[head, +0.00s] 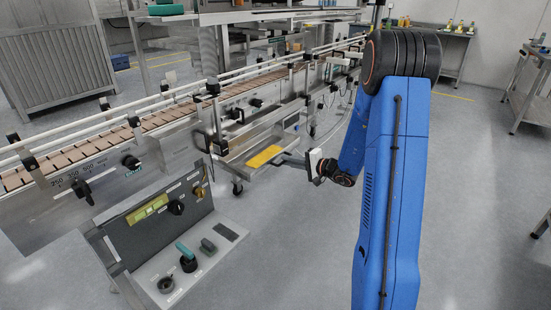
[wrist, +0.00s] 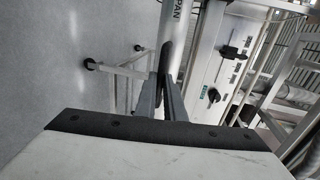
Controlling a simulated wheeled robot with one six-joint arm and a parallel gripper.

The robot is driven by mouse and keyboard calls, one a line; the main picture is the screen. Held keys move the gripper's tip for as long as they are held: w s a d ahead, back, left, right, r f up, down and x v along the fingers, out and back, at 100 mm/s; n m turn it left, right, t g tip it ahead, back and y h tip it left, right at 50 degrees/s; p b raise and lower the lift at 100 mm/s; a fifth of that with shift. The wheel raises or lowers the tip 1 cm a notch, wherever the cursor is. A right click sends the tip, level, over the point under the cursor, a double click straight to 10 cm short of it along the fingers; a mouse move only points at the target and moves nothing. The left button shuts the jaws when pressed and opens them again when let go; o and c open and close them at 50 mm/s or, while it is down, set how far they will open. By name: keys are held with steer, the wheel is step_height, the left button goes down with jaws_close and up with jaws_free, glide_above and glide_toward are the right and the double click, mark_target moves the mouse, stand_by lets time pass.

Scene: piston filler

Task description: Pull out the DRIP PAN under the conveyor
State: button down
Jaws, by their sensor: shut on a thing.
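The drip pan is below the conveyor (head: 160,122). In the head view it shows as a grey metal tray edge with a flat yellow panel (head: 264,156) beside my gripper (head: 284,159). In the wrist view a pale front strip of the drip pan (wrist: 181,28) carries the letters "PAN". My gripper (wrist: 167,78) is shut on the dark handle (wrist: 167,56) of the drip pan, at the strip's edge. The fingers hide part of the handle. How far the pan is out from the frame, I cannot tell.
A sloped control box with knobs (head: 155,235) stands at the front left. A caster (head: 237,187) sits on the floor near the pan. The floor (head: 290,235) in front of the pan is clear. Benches (head: 455,50) stand at the back right.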

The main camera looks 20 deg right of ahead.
steer(key=shift+f+v, duration=0.2)
steer(key=shift+v, duration=0.7)
steer(key=shift+f+v, duration=0.2)
steer(key=shift+v, duration=0.7)
steer(key=c, duration=1.9)
jaws_free()
steer(key=shift+o, duration=0.2)
steer(key=shift+s+d, duration=0.1)
steer(key=shift+s, duration=0.05)
steer(key=v, duration=1.7)
steer(key=shift+d, duration=0.1)
